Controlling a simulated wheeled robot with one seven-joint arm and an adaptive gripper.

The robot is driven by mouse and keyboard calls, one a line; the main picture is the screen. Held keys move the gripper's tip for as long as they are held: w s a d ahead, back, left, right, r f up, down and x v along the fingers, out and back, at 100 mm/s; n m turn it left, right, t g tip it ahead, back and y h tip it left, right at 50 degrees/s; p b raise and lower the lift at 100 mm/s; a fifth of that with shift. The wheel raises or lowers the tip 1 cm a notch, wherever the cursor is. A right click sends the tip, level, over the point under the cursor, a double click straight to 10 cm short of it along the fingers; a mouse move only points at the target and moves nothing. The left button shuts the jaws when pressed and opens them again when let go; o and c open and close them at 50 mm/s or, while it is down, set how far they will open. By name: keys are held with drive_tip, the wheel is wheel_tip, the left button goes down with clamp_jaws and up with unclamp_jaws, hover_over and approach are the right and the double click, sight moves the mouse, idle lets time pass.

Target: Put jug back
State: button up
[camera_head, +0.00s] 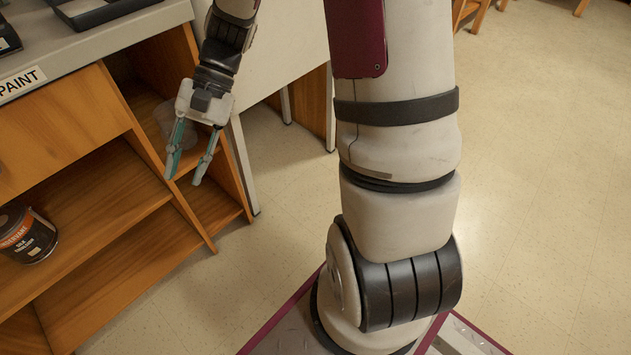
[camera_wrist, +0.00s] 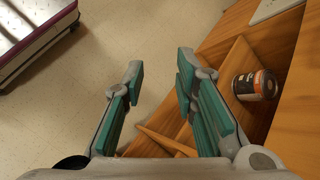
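My gripper (camera_head: 184,180) points downward in front of the right end of the wooden shelf unit in the head view. Its two teal-padded fingers are apart and nothing is between them; the same fingers show apart in the wrist view (camera_wrist: 160,75). A greyish, see-through shape (camera_head: 165,118) stands in the right upper compartment behind my gripper, partly hidden by it. It may be the jug, but I cannot tell for sure. No jug is plain to see in the wrist view.
The wooden shelf unit (camera_head: 120,190) has a grey top with dark trays (camera_head: 95,10) and a "PAINT" label. A paint can (camera_head: 27,235) stands on a left shelf and also shows in the wrist view (camera_wrist: 254,86). Open floor (camera_head: 540,170) lies to the right.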

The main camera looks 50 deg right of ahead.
drive_tip(key=s+d+r+n+h, duration=0.1)
drive_tip(key=s+r+n+h, duration=0.1)
drive_tip(key=s, duration=0.6)
drive_tip(key=s+d+r+n+t+h, duration=0.1)
drive_tip(key=s+d+r+n+h, duration=0.1)
drive_tip(key=s, duration=0.7)
drive_tip(key=s+d+r+n+t+h, duration=0.1)
drive_tip(key=s+r+n+h, duration=0.2)
drive_tip(key=s+r, duration=0.4)
drive_tip(key=shift+s+d+r+n+h, duration=0.35)
drive_tip(key=shift+s+h, duration=0.3)
drive_tip(key=shift+h, duration=0.25)
